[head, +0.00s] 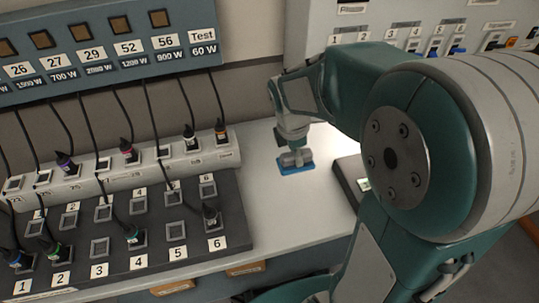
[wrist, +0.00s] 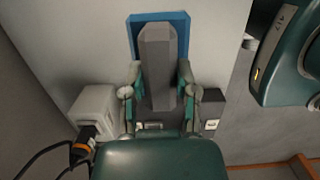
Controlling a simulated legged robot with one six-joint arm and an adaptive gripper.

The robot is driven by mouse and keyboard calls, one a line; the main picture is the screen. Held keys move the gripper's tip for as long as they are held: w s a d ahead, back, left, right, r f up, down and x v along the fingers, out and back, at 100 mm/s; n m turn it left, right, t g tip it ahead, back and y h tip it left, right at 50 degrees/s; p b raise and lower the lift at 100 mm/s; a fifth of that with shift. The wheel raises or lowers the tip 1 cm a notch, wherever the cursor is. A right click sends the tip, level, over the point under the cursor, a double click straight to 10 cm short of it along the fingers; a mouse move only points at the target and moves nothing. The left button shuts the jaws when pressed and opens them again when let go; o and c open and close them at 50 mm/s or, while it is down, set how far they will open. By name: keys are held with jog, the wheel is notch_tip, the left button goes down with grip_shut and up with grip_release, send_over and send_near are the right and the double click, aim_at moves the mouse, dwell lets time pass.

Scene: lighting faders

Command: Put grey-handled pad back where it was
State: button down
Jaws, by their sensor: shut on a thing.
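The grey-handled pad has a blue base (head: 297,168) and a grey block handle; in the wrist view its handle (wrist: 158,55) stands between my fingers, with the blue base (wrist: 180,22) behind it. My gripper (head: 293,152) is shut on the handle, over the white worktop (head: 265,215). The wrist view shows the two fingers (wrist: 158,88) on either side of the handle. The blue base is at or just above the worktop; I cannot tell whether it touches. The handle is partly hidden by my gripper in the head view.
A dark socket panel (head: 140,232) with numbered squares and cabled plugs lies left of the pad, before a white socket strip (head: 130,160). A dark flat unit (head: 347,178) lies right of the pad, partly behind my arm. Bare worktop lies in front of the pad.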

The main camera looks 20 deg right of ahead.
jog(key=w+a+f, duration=0.1)
jog(key=w+f, duration=0.1)
jog(key=w, duration=0.1)
jog(key=w+a+f, duration=0.1)
jog(key=w+f, duration=0.2)
jog(key=w, duration=0.1)
jog(key=w+a+f, duration=0.1)
jog(key=w+f, duration=0.2)
jog(key=w, duration=0.1)
jog(key=shift+a+f, duration=0.2)
jog(key=shift+w+f, duration=0.4)
jog(key=shift+f, duration=0.05)
notch_tip(320, 180, down, 3)
jog(key=shift+a+r, duration=0.15)
jog(key=shift+r, duration=0.05)
jog(key=shift+a+f, duration=0.15)
jog(key=shift+a, duration=0.1)
jog(key=shift+d+f, duration=0.1)
jog(key=shift+d, duration=0.05)
jog(key=shift+c, duration=1.9)
grip_release()
jog(key=shift+d, duration=0.1)
